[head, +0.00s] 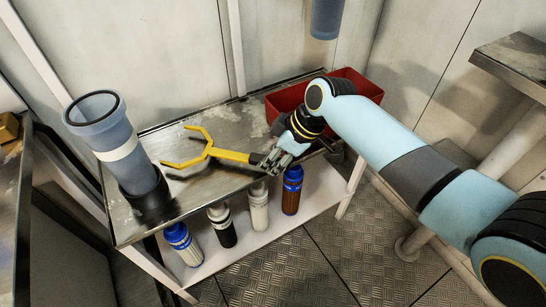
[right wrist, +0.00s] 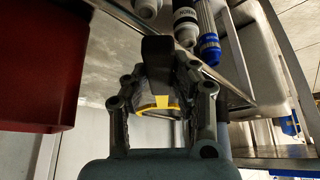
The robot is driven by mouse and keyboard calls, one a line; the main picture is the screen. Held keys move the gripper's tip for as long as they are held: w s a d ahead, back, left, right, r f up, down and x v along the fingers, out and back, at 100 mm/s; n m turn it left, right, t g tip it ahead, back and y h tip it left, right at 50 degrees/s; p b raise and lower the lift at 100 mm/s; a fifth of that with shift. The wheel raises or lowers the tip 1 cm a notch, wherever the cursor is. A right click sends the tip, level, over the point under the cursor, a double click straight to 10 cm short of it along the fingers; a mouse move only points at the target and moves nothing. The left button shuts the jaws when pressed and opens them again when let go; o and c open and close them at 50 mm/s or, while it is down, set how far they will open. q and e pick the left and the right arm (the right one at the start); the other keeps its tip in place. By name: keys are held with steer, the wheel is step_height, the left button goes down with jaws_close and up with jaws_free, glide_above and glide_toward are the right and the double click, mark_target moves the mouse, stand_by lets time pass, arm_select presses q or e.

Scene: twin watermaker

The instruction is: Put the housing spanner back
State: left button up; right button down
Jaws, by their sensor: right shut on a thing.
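The housing spanner (head: 228,154) is yellow with a wide forked head. It lies level over the metal bench top, head to the left; I cannot tell whether it touches the surface. My right gripper (head: 274,161) is shut on its handle end, at the bench's front right. In the right wrist view the fingers (right wrist: 160,100) close around the handle, where a yellow band (right wrist: 160,104) shows beside dark material. My left gripper is not in view.
A blue-grey filter housing (head: 118,145) stands at the bench's left. A red bin (head: 352,84) is behind my right gripper, and shows left in the wrist view (right wrist: 40,65). Several filter cartridges, one brown with a blue cap (head: 291,195), stand on the lower shelf.

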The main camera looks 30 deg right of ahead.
steer(key=c, duration=1.4)
jaws_free()
steer(key=shift+s+f, duration=0.15)
steer(key=shift+f, duration=0.2)
steer(key=o, duration=0.3)
steer(key=shift+f, duration=0.1)
